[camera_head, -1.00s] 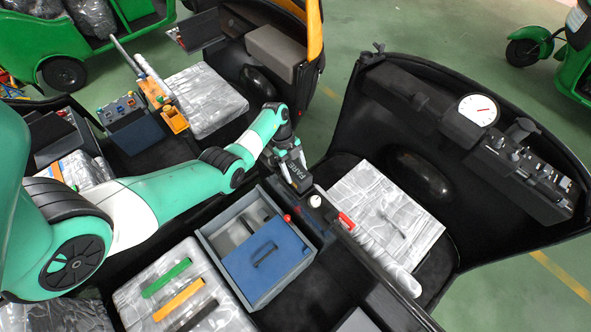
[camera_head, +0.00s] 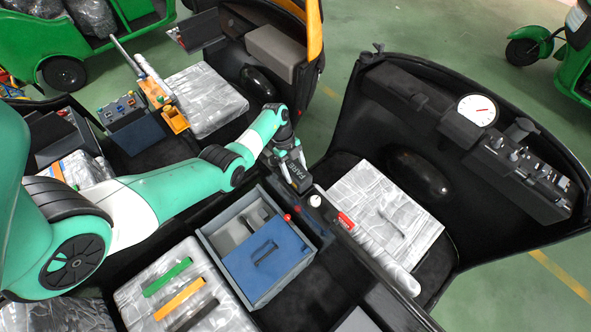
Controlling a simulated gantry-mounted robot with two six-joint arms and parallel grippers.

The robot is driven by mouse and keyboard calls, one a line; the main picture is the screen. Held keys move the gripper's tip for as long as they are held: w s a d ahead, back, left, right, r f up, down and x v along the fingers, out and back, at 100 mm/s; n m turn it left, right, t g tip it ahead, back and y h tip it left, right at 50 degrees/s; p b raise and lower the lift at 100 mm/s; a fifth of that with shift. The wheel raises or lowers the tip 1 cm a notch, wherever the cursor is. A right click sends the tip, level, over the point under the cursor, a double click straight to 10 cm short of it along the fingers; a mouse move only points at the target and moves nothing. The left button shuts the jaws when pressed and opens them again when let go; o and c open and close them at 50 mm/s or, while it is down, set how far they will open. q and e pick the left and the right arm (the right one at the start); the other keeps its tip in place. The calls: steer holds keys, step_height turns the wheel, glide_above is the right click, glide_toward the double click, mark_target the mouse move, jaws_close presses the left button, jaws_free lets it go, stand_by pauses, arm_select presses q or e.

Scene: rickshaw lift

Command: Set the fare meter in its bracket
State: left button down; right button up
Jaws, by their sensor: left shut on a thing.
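The fare meter (camera_head: 295,181) is a small dark box with "FARE" lettered on its face. It is tilted in the picture. My left gripper (camera_head: 287,162) is shut on it from above, at the far end of the narrow dark console (camera_head: 318,237) between the seat sections. I cannot tell whether the meter touches the console or sits in a bracket, as the gripper and the meter hide that spot. No bracket shows clearly. My right gripper is not in view.
A grey box with a blue handled lid (camera_head: 267,261) stands left of the console. A white knob (camera_head: 314,201), a red knob (camera_head: 287,217) and a red-labelled item (camera_head: 345,221) are close to the meter. A wrapped silvery seat (camera_head: 389,214) lies to the right.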

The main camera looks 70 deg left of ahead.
arm_select(q)
steer(key=shift+f+b, duration=0.3)
stand_by(0.4)
steer(key=shift+f, duration=0.3)
steer(key=shift+f+b, duration=0.4)
steer(key=shift+b, duration=0.1)
steer(key=shift+f, duration=0.45)
stand_by(1.3)
jaws_free()
steer(key=shift+r, duration=0.1)
